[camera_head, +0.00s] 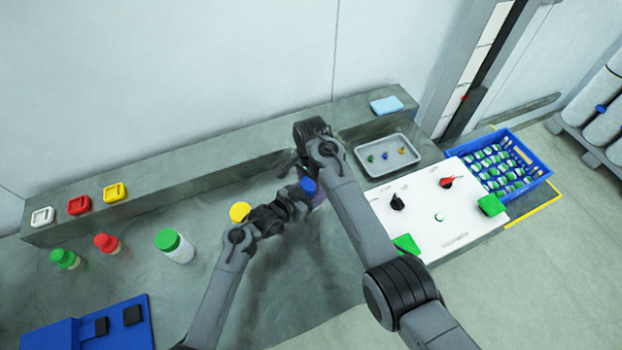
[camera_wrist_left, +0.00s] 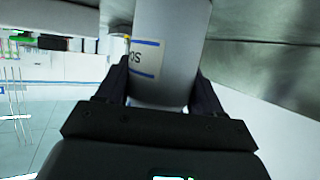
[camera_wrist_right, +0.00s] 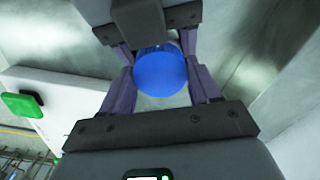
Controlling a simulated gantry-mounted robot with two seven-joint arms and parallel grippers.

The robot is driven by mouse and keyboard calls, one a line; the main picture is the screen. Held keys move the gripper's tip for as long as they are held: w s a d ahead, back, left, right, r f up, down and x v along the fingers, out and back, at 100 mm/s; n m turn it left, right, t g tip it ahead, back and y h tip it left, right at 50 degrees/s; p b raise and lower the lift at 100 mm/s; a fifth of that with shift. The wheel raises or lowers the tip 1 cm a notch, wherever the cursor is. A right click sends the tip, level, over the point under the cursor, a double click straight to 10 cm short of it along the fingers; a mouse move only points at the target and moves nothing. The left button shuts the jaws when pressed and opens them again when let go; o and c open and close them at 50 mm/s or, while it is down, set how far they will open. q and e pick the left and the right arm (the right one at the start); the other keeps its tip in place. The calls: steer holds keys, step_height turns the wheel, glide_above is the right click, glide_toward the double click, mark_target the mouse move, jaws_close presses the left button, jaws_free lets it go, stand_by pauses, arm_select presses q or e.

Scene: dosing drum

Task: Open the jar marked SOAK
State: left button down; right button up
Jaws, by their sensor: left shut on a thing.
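A white jar (camera_wrist_left: 170,50) with a blue-edged label stands between the fingers of my left gripper (camera_wrist_left: 162,78), which is shut on its body. Only part of the label's lettering shows, "SO", turned over. The jar's blue lid (camera_head: 308,185) shows in the head view, beside the arms. In the right wrist view the round blue lid (camera_wrist_right: 160,72) lies between the two fingers of my right gripper (camera_wrist_right: 157,60). The fingers flank the lid closely; whether they press on it I cannot tell. The jar's body is mostly hidden by my arms in the head view.
A green-lidded jar (camera_head: 175,246), a red-lidded jar (camera_head: 107,243) and another green-lidded jar (camera_head: 65,259) stand left on the bench. A yellow lid (camera_head: 239,212) is beside my left arm. A grey tray (camera_head: 363,158) and white panel (camera_head: 455,240) lie right.

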steer(key=c, duration=0.5)
steer(key=n, duration=0.6)
steer(key=shift+n, duration=0.4)
steer(key=o, duration=1.2)
steer(key=shift+c, duration=0.2)
steer(key=shift+r, duration=0.1)
steer(key=shift+r, duration=2.2)
arm_select(q)
steer(key=shift+c, duration=0.4)
jaws_free()
